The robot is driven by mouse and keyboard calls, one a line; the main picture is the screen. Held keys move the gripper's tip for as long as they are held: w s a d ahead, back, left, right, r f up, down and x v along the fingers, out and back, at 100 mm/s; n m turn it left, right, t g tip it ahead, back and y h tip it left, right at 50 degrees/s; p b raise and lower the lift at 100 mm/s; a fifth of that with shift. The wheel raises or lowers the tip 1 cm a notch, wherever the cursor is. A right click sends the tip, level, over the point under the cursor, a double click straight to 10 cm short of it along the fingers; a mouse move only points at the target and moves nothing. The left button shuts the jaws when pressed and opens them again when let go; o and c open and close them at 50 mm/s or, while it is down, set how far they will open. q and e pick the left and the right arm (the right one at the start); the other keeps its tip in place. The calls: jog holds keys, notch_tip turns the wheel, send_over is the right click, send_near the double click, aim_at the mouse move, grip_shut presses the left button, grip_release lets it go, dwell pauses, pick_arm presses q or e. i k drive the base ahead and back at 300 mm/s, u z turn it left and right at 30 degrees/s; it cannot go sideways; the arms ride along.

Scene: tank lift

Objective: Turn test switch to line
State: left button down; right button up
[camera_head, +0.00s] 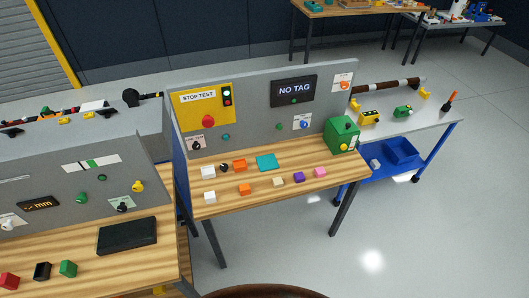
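A grey upright panel (245,138) stands at the back of the middle wooden table. At its lower left is a small dark rotary knob (197,146) under a pale label whose small print looks like "LINE TEST". The way the knob points is too small to tell. Above it is a yellow plate (188,98) marked "STOP TEST", with a red button (208,121) and a signal light (227,96) showing green. A dark screen (294,90) reads "NO TAG". Neither of my grippers is in view.
The middle tabletop (235,205) carries several small coloured blocks, a teal pad (267,162) and a green box (341,135). A second panel (75,180) with knobs stands at the left. A cart (435,120) stands at the right. Open floor (430,230) lies front right.

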aim_at(196, 145)
jog(key=u, duration=0.05)
jog(key=k, duration=0.4)
jog(key=u, duration=0.75)
jog(key=i, duration=0.75)
jog(key=u, duration=0.75)
